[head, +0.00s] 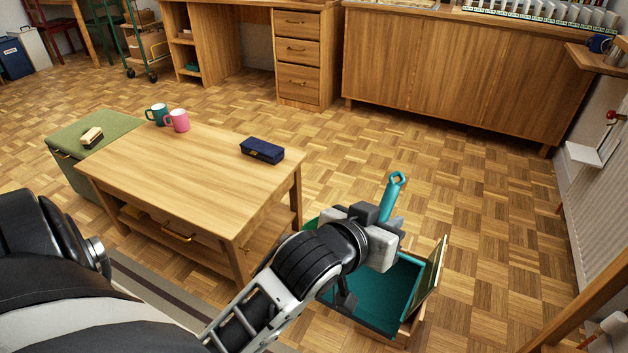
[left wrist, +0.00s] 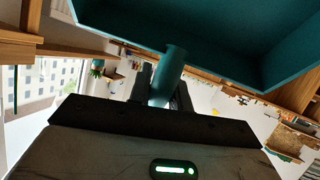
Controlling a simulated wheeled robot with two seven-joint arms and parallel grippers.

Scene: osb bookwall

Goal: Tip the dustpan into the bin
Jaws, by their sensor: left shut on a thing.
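My left gripper (head: 378,240) is shut on the handle of the teal dustpan (head: 395,192). The handle's looped end sticks up beyond the fingers. A dark teal pan (head: 388,298) shows below the gripper, partly hidden by my wrist. In the left wrist view the dustpan's pan (left wrist: 190,30) fills the top, and its handle runs down between the fingers (left wrist: 165,88). A wood-edged box or panel (head: 430,278) shows beside and under the pan; I cannot tell whether this is the bin. My right gripper is not in view.
A low wooden table (head: 190,160) stands at left, with two mugs (head: 177,120) and a dark blue case (head: 262,150) on it. A green-topped cabinet (head: 75,140) with a sponge (head: 91,138) adjoins it. Parquet floor (head: 480,200) is clear right of the gripper. A radiator (head: 600,200) lines the right wall.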

